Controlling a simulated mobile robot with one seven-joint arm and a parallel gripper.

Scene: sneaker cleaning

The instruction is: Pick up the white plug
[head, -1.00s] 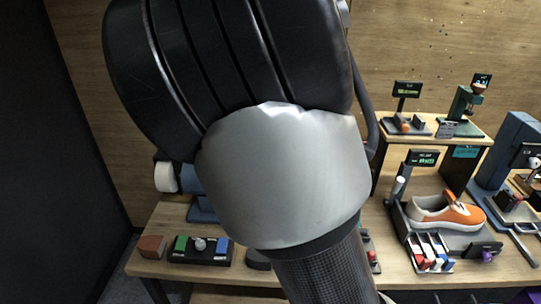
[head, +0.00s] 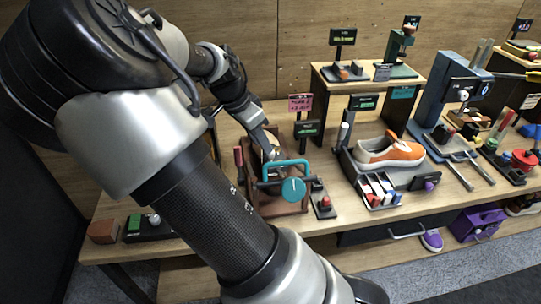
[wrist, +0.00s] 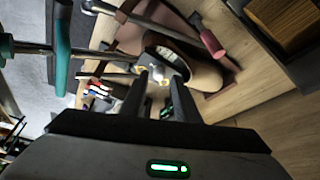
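A small whitish piece (wrist: 172,56) shows just past the fingertips, inside the opening of a tan shoe-like form (wrist: 202,72). It may be the white plug, but I cannot tell for sure. In the head view my gripper (head: 266,140) reaches down at the brown stand (head: 278,206) with the teal handle (head: 286,166). The fingertips and any plug there are too small or hidden to make out.
A turquoise handle (wrist: 62,35) and a pink-ended rod (wrist: 211,42) flank the gripper. An orange and white sneaker (head: 390,152) sits on a grey station to the right. A panel with a green button (head: 134,222) is at the left, partly behind my arm.

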